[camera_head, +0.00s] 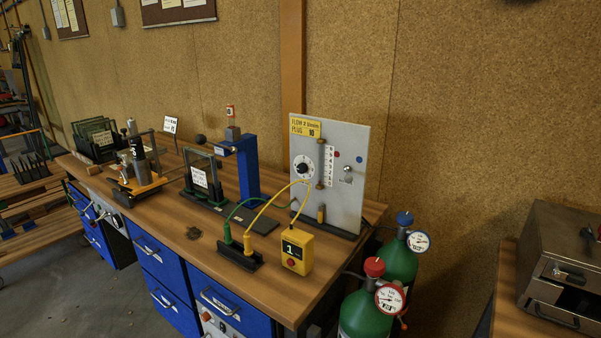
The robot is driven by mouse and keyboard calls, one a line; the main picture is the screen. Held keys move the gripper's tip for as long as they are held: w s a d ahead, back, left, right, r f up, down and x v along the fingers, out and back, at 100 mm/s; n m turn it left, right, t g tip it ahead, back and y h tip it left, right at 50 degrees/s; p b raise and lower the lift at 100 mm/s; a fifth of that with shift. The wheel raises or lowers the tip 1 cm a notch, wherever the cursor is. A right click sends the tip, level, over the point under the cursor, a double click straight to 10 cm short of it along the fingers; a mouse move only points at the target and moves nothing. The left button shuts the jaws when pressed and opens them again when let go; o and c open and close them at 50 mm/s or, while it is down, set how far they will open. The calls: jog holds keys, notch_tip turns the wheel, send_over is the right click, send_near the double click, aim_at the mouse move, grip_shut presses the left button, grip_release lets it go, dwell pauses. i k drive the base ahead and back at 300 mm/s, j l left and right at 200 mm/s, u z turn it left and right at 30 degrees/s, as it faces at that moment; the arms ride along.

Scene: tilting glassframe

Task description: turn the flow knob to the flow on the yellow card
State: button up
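A grey upright panel (356,140) stands at the right end of the wooden bench. The yellow card (305,128) is at its upper left; it reads FLOW and PLUG 10, but the flow figure is too small to read surely. A black round knob (302,169) sits on a white dial below the card. A vertical flow tube (321,160) with a white number scale (329,166) is right of it. A small silver fitting (347,171) is further right. I cannot tell for sure which one is the flow knob, nor the tube's reading. My gripper is not in view.
A yellow box (297,252) showing 1 stands in front of the panel. Green and yellow cables run to a black socket block (239,256). Green gas cylinders (364,316) with gauges stand at the bench's right end. A blue column (248,167) stands left of the panel.

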aim_at(302, 168)
jog(key=i, duration=0.5)
jog(key=i+j+z, duration=0.15)
jog(key=i, duration=0.4)
